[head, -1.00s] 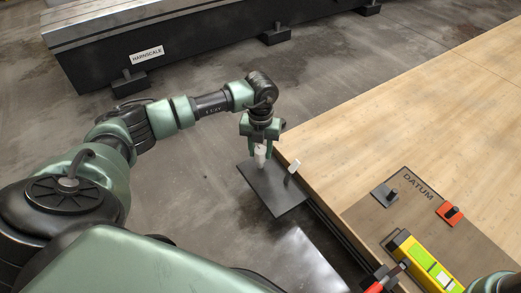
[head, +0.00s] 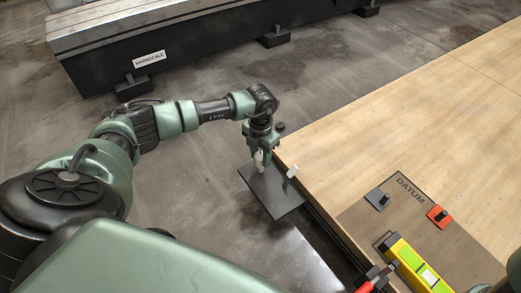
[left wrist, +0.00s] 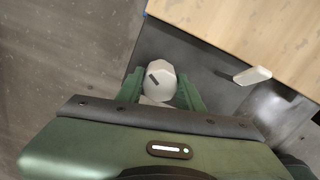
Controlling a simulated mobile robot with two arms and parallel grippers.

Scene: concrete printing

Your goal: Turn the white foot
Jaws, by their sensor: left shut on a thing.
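The white foot (head: 259,158) stands upright at the dark plate beside the wooden table's near left corner. My left gripper (head: 259,153) comes down on it from above, with its fingers shut on its sides. In the left wrist view the foot's top (left wrist: 161,76) is a white faceted knob with a short dark mark, between the green fingers (left wrist: 161,88). The foot's lower end is hidden in that view. My right gripper does not show; only a bit of green shows at the right edge of the head view.
A white tab (head: 292,171) stands on the dark plate (head: 275,196). A wooden table (head: 400,120) carries a DATUM mat with a grey block (head: 378,201), an orange block (head: 438,216) and a yellow device (head: 419,268). Bare floor lies to the plate's left.

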